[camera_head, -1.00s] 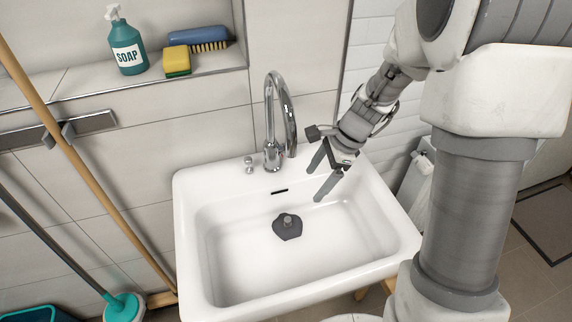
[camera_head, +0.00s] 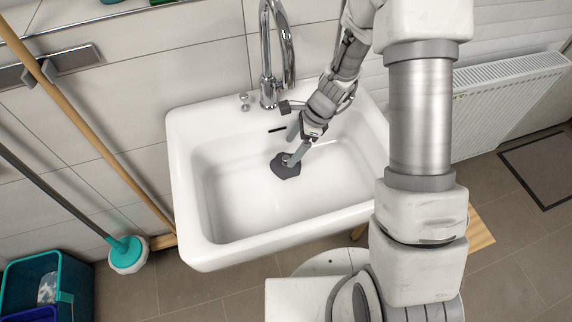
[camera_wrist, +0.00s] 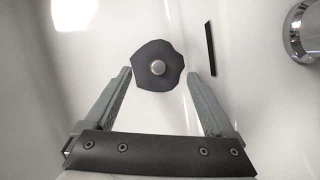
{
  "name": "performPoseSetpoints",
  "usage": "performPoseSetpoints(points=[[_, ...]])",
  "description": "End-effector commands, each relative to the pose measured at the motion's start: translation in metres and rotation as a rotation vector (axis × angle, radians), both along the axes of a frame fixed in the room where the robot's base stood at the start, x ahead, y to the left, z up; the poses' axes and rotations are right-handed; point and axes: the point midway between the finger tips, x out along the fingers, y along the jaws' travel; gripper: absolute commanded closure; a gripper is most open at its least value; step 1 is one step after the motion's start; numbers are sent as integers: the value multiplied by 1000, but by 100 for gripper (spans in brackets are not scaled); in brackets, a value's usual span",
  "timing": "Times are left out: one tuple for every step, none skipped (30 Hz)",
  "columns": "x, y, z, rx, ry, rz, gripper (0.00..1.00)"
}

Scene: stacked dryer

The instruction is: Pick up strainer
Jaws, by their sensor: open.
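The strainer (camera_head: 285,168) is a dark grey, roughly round flat piece with a small metal knob in its middle. It lies on the bottom of the white sink (camera_head: 225,225). In the wrist view the strainer (camera_wrist: 158,66) lies just ahead of the fingertips, with its knob between the lines of the two fingers. My gripper (camera_head: 293,148) is inside the basin, pointing down at the strainer. In the wrist view my gripper (camera_wrist: 160,75) is open and empty. In the head view the fingers partly cover the strainer, and I cannot tell whether they touch it.
A chrome faucet (camera_head: 268,60) stands at the sink's back edge, left of my arm. A dark overflow slot (camera_head: 277,129) is in the basin's back wall. A wooden pole and a teal-headed brush (camera_head: 127,253) stand to the left. The rest of the basin is clear.

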Motion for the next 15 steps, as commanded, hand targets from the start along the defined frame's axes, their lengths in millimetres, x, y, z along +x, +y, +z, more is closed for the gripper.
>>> performPoseSetpoints(points=[[0, 1, -2, 0, 0, 0, 11], [0, 1, -4, 0, 0, -1, 11], [-1, 2, -6, 0, 1, -1, 11], [-1, 3, -9, 0, 2, -1, 11], [-2, 4, -13, 0, 3, -1, 11], [-3, 6, -18, 0, 4, -1, 11], [-3, 8, -23, 1, 3, 0, 11], [-4, 10, -27, 1, 3, 0, 11], [-4, 12, -34, 1, 4, -1, 11], [-4, 14, -38, 1, 4, -1, 11], [-4, 16, -42, 0, 2, 0, 11], [-4, 17, -46, 0, 1, -1, 11], [-3, 19, -48, 1, 0, -1, 11], [-3, 19, -49, 1, 0, -1, 11], [-3, 20, -49, 1, -1, 0, 11]])
